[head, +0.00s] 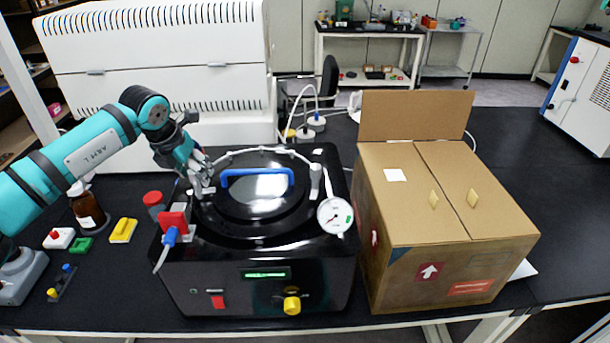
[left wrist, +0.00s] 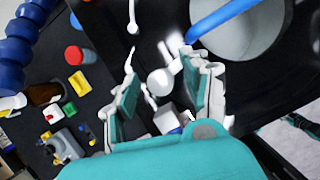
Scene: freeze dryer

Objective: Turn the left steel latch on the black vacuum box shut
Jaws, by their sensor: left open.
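The black vacuum box (head: 262,258) stands on the dark bench, with a round lid and a blue handle (head: 257,179) on top. My left gripper (head: 203,184) is over the left side of the box top, beside the lid. The left steel latch (left wrist: 160,82) shows in the left wrist view as a pale rounded knob between the open fingers of my left gripper (left wrist: 160,92). I cannot tell whether the fingers touch it. In the head view the gripper mostly hides this latch. Another steel latch (head: 315,180) stands upright right of the lid. My right gripper is not in view.
A cardboard box (head: 430,275) stands close to the right of the vacuum box. A pressure gauge (head: 335,215) and a red block (head: 173,220) sit on the box. A brown bottle (head: 88,210) and small coloured items lie left.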

